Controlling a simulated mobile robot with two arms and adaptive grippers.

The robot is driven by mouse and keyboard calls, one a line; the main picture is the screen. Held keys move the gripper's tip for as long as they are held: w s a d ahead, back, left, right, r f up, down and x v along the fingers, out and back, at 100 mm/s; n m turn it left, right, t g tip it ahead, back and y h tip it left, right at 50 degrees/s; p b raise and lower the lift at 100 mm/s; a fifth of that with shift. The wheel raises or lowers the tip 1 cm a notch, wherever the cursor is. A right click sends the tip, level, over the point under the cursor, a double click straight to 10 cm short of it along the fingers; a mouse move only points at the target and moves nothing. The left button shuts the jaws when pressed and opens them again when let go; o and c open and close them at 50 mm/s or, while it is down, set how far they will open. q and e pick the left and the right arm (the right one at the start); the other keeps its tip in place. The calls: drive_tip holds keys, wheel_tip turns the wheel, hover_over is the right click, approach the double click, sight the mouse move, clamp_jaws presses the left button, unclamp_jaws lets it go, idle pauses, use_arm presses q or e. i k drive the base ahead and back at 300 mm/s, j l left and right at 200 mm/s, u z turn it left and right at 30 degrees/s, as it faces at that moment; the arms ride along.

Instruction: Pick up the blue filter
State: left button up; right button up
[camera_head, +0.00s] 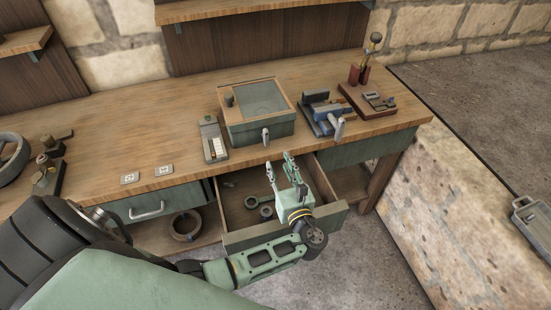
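I cannot make out a blue filter anywhere in the head view. My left gripper (279,163) is above the pulled-out drawer (285,230), close to the front edge of the workbench. Its two fingers are apart and point up and away from me, with nothing seen between them. Small dark ring-shaped parts (265,209) lie on the drawer floor beside the gripper. The gripper and its arm hide part of the drawer. My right gripper is not in view.
On the workbench (120,120) stand a green box with a clear lid (262,98), a small gauge-like device (213,140) and a blue-grey vise (325,112). A tool stand (368,100) is at the right. Round parts (12,155) are at the far left. The bench's left middle is mostly clear.

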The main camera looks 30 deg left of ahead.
sight(266, 212)
drive_tip(key=u, duration=0.85)
